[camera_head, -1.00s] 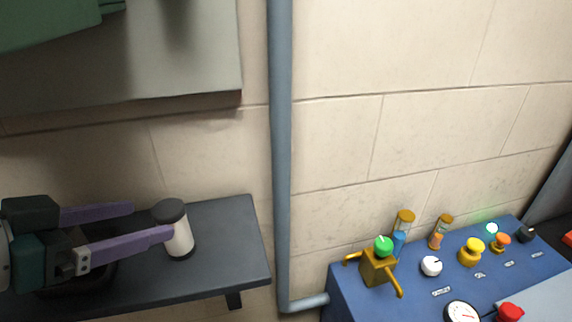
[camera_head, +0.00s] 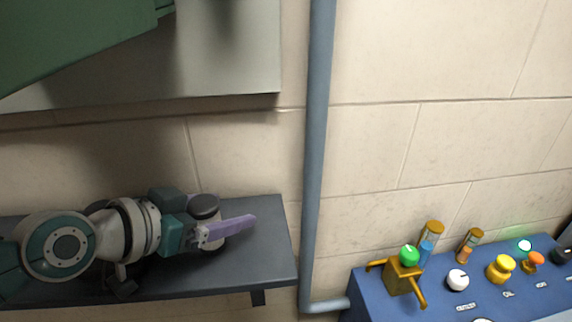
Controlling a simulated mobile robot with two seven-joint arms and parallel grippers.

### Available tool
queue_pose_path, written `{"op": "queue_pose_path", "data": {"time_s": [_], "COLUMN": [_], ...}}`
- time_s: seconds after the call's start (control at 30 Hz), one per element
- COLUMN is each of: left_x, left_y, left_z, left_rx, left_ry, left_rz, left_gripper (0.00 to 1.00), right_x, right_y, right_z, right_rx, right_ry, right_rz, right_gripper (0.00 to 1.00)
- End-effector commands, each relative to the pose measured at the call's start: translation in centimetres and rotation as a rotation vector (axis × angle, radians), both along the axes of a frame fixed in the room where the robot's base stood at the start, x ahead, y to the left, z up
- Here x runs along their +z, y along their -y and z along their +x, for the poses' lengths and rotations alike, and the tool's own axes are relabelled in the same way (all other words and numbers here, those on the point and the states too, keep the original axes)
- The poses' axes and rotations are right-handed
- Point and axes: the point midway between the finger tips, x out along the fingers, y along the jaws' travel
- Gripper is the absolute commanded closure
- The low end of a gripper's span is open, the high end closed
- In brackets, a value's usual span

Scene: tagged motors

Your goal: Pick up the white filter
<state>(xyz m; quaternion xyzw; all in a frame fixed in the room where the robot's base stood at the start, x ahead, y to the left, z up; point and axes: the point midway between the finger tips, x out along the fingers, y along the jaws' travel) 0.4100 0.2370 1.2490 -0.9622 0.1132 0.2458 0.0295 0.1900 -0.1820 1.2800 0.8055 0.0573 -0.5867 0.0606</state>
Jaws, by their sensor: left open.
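The white filter (camera_head: 205,206) stands upright on the dark grey shelf (camera_head: 265,265); its dark round cap shows, while most of its white body is hidden. My left gripper (camera_head: 229,221) comes in from the left, low at the filter. Its near purple finger passes in front of the filter and its tip reaches beyond it to the right. The far finger is mostly hidden behind the filter. The jaws are open, with the filter apparently between them; I cannot tell whether they touch it. My right gripper is not in view.
A grey vertical pipe (camera_head: 317,150) runs down the tiled wall right of the shelf. A blue control panel (camera_head: 385,310) with knobs, a valve and buttons stands at the lower right. A large grey box (camera_head: 235,60) hangs above the shelf.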

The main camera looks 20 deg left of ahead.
Motion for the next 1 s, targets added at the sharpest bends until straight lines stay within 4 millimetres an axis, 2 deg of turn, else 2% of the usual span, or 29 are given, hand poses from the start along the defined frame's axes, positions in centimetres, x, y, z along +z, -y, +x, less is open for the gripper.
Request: {"op": "queue_pose_path", "data": {"time_s": [0.13, 0.87, 1.0], "left_x": [0.02, 0.04, 0.09], "left_y": [0.01, -0.01, 0.0], "left_z": [-0.03, -0.03, -0.01], "left_rx": [0.0, 0.0, 0.0], "left_ry": [0.0, 0.0, 0.001], "left_rz": [0.0, 0.0, 0.0], "left_gripper": [0.18, 1.0, 1.0], "right_x": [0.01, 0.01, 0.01], "right_y": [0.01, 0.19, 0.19], "right_z": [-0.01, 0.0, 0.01], "right_rx": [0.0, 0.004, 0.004], "right_ry": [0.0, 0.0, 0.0], "right_rz": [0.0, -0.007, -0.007], "right_gripper": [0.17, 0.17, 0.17]}}
